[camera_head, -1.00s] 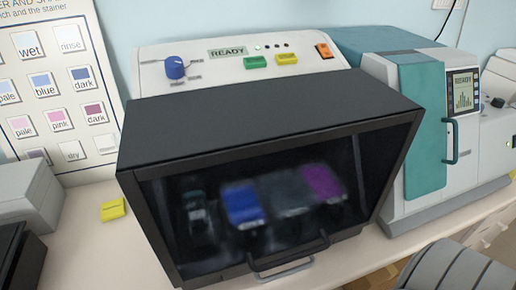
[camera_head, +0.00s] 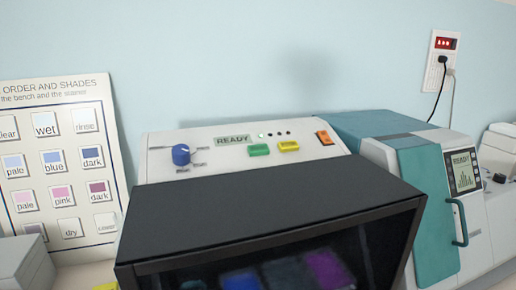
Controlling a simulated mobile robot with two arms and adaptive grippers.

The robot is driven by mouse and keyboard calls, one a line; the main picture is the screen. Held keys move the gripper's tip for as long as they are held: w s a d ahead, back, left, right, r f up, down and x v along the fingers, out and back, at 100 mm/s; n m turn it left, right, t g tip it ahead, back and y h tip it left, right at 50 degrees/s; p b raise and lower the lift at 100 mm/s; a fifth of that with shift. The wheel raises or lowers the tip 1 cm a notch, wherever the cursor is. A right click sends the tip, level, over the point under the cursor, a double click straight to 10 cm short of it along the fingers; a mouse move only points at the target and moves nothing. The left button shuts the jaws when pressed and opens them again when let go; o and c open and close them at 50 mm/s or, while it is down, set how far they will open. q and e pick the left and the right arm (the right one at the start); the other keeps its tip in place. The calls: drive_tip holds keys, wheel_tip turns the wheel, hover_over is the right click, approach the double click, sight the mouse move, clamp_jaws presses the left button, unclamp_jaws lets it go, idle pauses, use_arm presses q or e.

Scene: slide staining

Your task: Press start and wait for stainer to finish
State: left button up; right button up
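The stainer (camera_head: 270,215) stands in the middle of the head view with its dark front door shut. Its pale control panel carries a blue knob (camera_head: 181,154), a display (camera_head: 233,140) reading READY, a green button (camera_head: 259,150), a yellow button (camera_head: 289,146) and an orange switch (camera_head: 324,137). One small indicator light by the display glows; the others are dark. Blue and purple blocks show dimly behind the door glass, cut off by the lower edge. Neither of my grippers is in view.
A teal and white machine (camera_head: 425,200) with a screen stands close on the right. A poster of shade cards (camera_head: 60,170) leans at the left, and a grey box (camera_head: 25,260) sits below it. A wall socket (camera_head: 441,60) with a cable is above right.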

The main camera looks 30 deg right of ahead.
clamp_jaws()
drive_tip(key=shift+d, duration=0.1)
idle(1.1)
